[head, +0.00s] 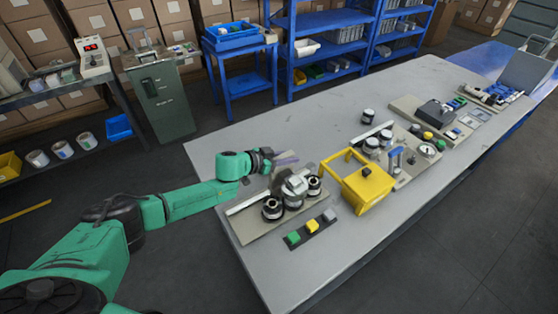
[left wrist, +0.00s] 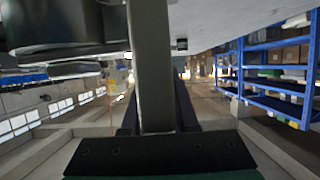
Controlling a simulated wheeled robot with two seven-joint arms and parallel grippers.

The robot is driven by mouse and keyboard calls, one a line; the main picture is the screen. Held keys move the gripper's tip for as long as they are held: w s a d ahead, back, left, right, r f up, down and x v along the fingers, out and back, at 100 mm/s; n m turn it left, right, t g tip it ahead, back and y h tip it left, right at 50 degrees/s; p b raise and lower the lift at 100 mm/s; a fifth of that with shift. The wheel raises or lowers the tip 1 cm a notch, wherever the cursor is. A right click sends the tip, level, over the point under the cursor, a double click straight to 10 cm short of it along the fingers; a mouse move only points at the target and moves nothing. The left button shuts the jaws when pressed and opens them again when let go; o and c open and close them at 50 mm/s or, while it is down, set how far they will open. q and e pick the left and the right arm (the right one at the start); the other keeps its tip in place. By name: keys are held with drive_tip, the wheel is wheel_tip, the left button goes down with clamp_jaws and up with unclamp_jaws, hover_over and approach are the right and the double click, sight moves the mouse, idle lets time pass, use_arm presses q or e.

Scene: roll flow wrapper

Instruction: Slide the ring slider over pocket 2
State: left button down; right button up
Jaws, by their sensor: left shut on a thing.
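My left gripper (head: 273,160) is at the back left edge of a beige fixture on the table. It is shut on a grey bar (left wrist: 150,65), which runs up the middle of the left wrist view. A thin purple-grey bar (head: 287,159) shows beside the gripper in the head view. On the fixture, a pale grey block (head: 295,183) stands among black-and-white round pockets, one at the front left (head: 272,209) and one at the right (head: 314,186). I cannot tell which one is pocket 2, or whether the held bar belongs to the ring slider. My right gripper is not in view.
A yellow open-framed box (head: 366,189) stands right of the fixture. A strip with green, yellow and grey buttons (head: 311,229) lies in front. A second fixture with gauges (head: 429,150) is further right. The table (head: 245,128) is clear behind the arm.

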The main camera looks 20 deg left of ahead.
use_arm(q)
drive_tip(key=c, duration=0.7)
unclamp_jaws()
drive_tip(key=shift+a, duration=0.1)
drive_tip(key=b+v, duration=0.2)
drive_tip(key=v, duration=1.2)
drive_tip(key=shift+s+r, duration=0.15)
drive_tip(key=shift+s, duration=0.1)
drive_tip(key=shift+a, duration=0.1)
